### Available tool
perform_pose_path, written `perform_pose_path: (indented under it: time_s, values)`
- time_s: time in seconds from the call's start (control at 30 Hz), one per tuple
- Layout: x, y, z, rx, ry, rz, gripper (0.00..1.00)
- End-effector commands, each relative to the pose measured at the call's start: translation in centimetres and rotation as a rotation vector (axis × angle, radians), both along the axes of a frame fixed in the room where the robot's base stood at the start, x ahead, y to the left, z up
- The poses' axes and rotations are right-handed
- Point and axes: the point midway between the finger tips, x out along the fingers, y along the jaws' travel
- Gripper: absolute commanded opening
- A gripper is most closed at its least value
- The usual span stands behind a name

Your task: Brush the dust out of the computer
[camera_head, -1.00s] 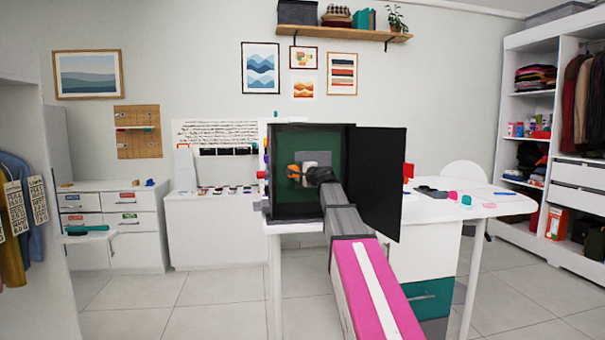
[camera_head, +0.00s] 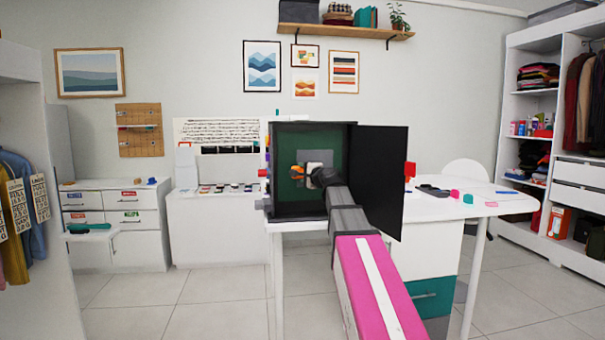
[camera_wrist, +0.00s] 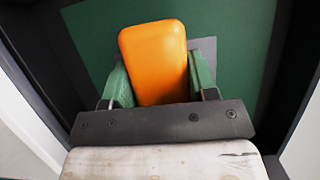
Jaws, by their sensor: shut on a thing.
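The computer is an open black case (camera_head: 341,135) with a green back panel (camera_head: 322,140), standing on the white table. Its black side panel (camera_head: 381,182) is swung open to the right. My gripper (camera_wrist: 160,85) reaches inside the case, and its green fingers are shut on the orange brush (camera_wrist: 153,62). The brush also shows as a small orange patch (camera_head: 297,172) in the head view. Its bristles are hidden, and I cannot tell whether it touches the panel. A grey square (camera_wrist: 207,50) lies behind the brush. I cannot make out any dust.
The white table (camera_head: 490,205) extends right, with small pink and teal items on it. The case walls and open panel closely surround my arm. A white drawer cabinet (camera_head: 140,220) stands at left and a wardrobe (camera_head: 520,140) at right. The tiled floor between has free room.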

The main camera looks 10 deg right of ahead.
Motion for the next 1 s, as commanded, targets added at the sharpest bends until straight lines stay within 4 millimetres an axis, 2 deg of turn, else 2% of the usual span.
perform_pose_path:
  time_s: [0.33, 0.7, 1.0]
  values:
    - [-0.2, 0.0, 0.0, -0.001, 0.0, 0.0, 0.23]
    - [-2.9, 0.0, 0.0, -0.001, -0.002, -0.001, 0.23]
    - [-3.1, -0.1, 0.1, -0.001, 0.0, -0.001, 0.23]
